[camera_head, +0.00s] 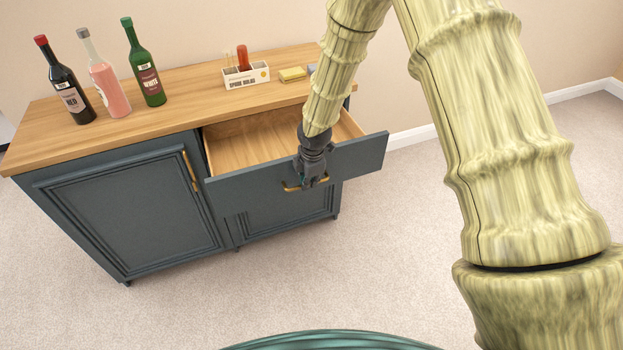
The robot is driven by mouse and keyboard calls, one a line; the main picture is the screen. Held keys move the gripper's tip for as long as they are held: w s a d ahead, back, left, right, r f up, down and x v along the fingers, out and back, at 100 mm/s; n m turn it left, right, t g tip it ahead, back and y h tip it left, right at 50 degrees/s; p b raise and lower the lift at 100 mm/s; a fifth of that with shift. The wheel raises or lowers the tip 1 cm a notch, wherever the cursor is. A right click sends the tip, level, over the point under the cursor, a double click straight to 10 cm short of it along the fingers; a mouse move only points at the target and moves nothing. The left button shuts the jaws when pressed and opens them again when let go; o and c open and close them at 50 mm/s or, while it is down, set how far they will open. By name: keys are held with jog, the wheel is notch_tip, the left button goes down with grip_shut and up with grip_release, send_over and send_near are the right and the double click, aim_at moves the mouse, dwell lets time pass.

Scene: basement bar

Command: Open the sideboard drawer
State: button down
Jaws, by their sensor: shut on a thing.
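The sideboard (130,215) has dark blue-grey fronts and a wooden top. Its upper right drawer stands well out, and its bare wooden inside shows; the part I see is empty. My gripper (304,182) is at the front of the drawer, shut on the brass drawer handle (291,189). The gripper and wrist hide part of the handle and some of the drawer's inside.
Several items stand on the top: a dark bottle (68,85), a pink bottle (105,80), a green bottle (145,70), a small white box (246,77) and a yellow block (292,74). A cupboard door with a brass handle (190,170) is at left. Carpet in front is clear.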

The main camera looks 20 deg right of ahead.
jog(key=c, duration=1.5)
grip_release()
jog(key=shift+r, duration=0.1)
jog(key=r, duration=0.4)
jog(key=s+r, duration=0.1)
jog(key=r, duration=0.2)
jog(key=s+r, duration=0.1)
jog(key=r, duration=0.3)
jog(key=shift+s+d+r, duration=0.15)
jog(key=shift+r, duration=0.15)
